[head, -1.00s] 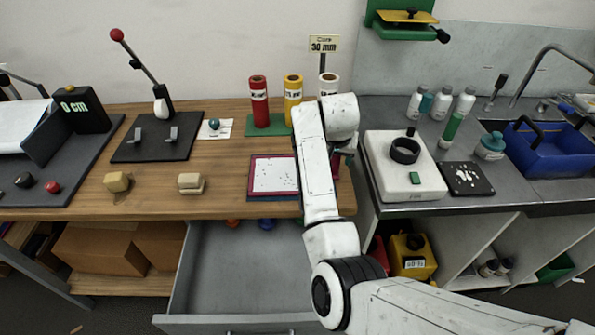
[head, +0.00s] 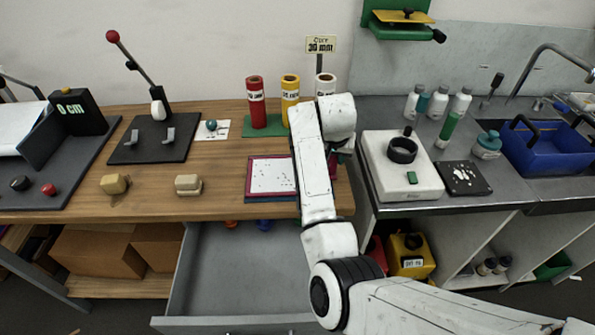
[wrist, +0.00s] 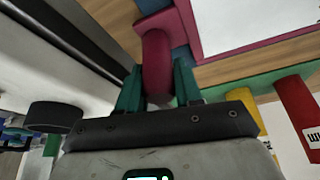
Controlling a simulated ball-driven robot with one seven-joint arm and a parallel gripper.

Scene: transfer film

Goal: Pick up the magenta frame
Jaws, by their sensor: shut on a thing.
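The magenta frame (head: 249,177) lies on the wooden table, left of my arm, with a white speckled sheet inside it. A blue edge (head: 270,197) shows under its front side. In the wrist view the frame's magenta rim (wrist: 205,56) borders the white sheet, and its thick magenta handle (wrist: 157,60) sits between my teal fingers. My gripper (wrist: 158,84) is shut on this handle. In the head view my arm hides the right end of the frame and most of the gripper.
Red, yellow and white rolls (head: 256,102) stand on a green base behind the frame. A white machine (head: 402,165) stands right of my arm. An open grey drawer (head: 240,265) juts out below the table. Two small beige blocks (head: 189,185) lie to the left.

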